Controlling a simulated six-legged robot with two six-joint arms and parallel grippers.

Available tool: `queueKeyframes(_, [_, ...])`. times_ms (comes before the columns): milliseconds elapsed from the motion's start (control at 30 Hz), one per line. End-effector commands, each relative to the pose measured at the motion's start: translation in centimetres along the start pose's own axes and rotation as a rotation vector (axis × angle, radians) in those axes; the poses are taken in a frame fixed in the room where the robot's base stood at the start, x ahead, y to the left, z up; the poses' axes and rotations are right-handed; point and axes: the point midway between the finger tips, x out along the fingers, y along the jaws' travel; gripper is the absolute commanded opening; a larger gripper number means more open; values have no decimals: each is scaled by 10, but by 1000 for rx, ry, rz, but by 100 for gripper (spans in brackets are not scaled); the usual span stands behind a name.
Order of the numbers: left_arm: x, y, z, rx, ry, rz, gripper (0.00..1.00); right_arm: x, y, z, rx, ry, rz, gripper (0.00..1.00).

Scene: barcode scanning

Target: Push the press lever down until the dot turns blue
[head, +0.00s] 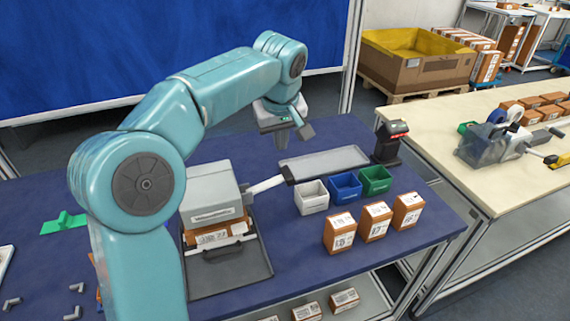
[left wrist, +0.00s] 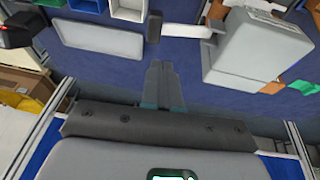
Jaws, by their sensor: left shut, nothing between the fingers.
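The press (head: 212,190) is a grey block on the blue table, with a brown labelled box (head: 214,236) at its lower front. Its pale lever (head: 266,184) sticks out to the right and ends in a dark handle (head: 287,175). In the left wrist view the press (left wrist: 258,48) is at upper right, and the dark lever handle (left wrist: 153,28) is beyond my fingertips. My left gripper (head: 282,142) is shut and empty, behind the handle in the head view and apart from it. It also shows in the left wrist view (left wrist: 162,65). I cannot make out the dot. My right gripper is not in view.
A grey tray (head: 325,162) lies behind the lever. A black scanner (head: 389,143) stands at the table's right edge. Three brown boxes (head: 374,222) stand in front of the bins.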

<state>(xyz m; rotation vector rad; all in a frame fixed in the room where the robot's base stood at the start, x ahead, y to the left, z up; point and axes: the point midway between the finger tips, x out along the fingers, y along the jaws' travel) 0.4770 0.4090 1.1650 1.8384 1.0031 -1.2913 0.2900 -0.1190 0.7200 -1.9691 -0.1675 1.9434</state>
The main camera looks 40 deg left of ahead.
Motion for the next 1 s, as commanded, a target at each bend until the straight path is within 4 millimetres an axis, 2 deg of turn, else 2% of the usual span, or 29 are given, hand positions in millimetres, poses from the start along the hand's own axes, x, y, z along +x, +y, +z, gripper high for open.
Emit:
queueKeyframes(33, [13,0,0,0,-3,-4,0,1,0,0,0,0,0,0])
queueKeyframes(200, [50,0,-1,0,-3,-4,0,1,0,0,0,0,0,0])
queueKeyframes(400, [78,6,5,1,-3,-2,0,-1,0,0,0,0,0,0])
queueKeyframes(600, [90,8,8,0,-1,-1,0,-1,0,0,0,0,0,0])
queueKeyframes(1000, [91,8,9,2,-1,-4,0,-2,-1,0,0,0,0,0])
